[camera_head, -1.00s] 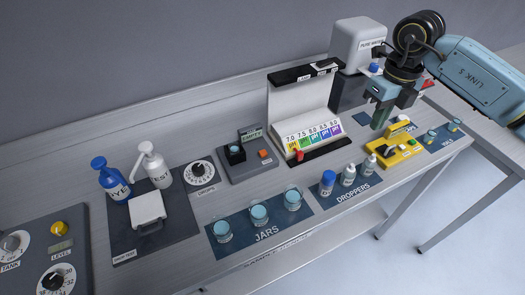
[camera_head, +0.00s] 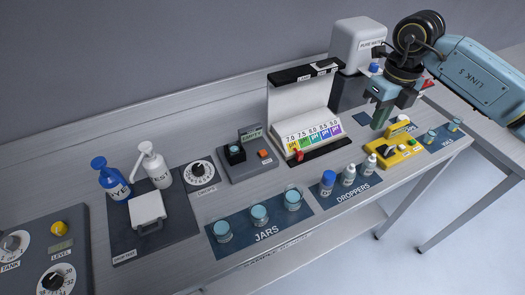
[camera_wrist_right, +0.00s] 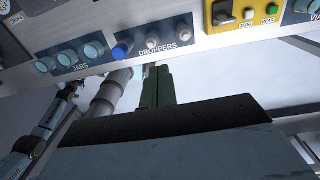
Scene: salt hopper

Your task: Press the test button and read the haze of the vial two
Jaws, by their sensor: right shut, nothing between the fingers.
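The yellow meter (camera_head: 394,158) stands at the right of the bench. In the right wrist view the meter (camera_wrist_right: 234,25) shows a dark well, a grey button marked ZERO (camera_wrist_right: 248,14) and a green one marked READ (camera_wrist_right: 271,9). No reading is legible. Two small vials, one nearer the meter (camera_head: 430,136) and one farther right (camera_head: 454,125), stand on the blue vials mat (camera_head: 441,144). I cannot tell which is vial two. My right gripper (camera_head: 380,120) is shut and empty, pointing down above and behind the meter; its green fingers (camera_wrist_right: 157,88) show in the wrist view.
Droppers (camera_head: 348,175) stand left of the meter, then several jars (camera_head: 259,214). A colour-scale stand (camera_head: 305,115) and grey machine (camera_head: 355,60) stand behind. A grey device with an orange button (camera_head: 263,154) is farther left. Beyond the bench's front edge is open floor.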

